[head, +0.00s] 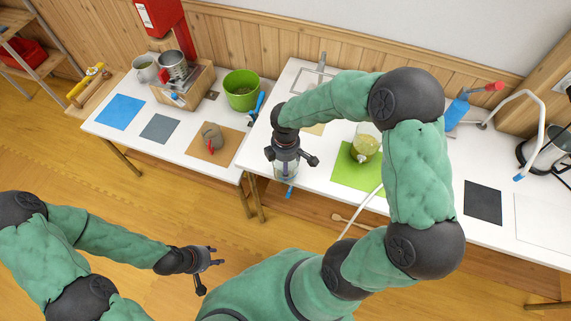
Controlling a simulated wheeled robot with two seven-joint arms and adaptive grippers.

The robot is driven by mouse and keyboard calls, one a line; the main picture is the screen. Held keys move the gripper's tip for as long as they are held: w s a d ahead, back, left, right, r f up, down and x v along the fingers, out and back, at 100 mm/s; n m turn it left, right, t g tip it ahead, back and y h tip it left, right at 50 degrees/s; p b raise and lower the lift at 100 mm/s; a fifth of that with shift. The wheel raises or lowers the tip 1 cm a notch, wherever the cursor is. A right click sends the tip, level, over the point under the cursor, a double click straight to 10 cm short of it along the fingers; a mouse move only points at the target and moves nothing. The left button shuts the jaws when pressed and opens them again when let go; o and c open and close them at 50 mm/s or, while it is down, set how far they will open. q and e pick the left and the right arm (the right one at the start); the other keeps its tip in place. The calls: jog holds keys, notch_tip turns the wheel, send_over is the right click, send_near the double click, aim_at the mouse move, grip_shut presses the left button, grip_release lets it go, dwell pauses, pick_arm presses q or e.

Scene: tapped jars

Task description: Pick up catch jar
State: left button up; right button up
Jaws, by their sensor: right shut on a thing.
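My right gripper (291,159) is at the front edge of the white table, shut on a clear glass jar (286,173), which looks like the catch jar. The gripper hides the jar's upper part, and I cannot tell whether its base touches the table. To its right, a jar of yellow-green liquid (366,147) with a tap stands on a green mat (345,178), partly behind my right arm. My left gripper (210,275) is open and empty over the floor, in front of the left table.
The left table holds a green pot (242,90), a wooden crate (190,92) with metal cans, and a grey mug-like thing (212,136) on a brown mat. Blue (120,112) and grey (160,128) mats are bare. A dark mat (482,203) lies clear at right.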

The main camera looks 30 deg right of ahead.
jog(key=s+a+r+p, duration=0.4)
jog(key=s+a+r, duration=0.4)
jog(key=a+r, duration=0.3)
jog(key=w+d+f+m, duration=0.2)
jog(key=w+m, duration=0.4)
jog(key=w, duration=0.1)
jog(key=w+d+f+m, duration=0.2)
jog(key=w+m, duration=0.4)
jog(key=w, duration=0.1)
jog(key=shift+d+f, duration=0.35)
jog(key=shift+d, duration=0.05)
jog(key=shift+s, duration=0.1)
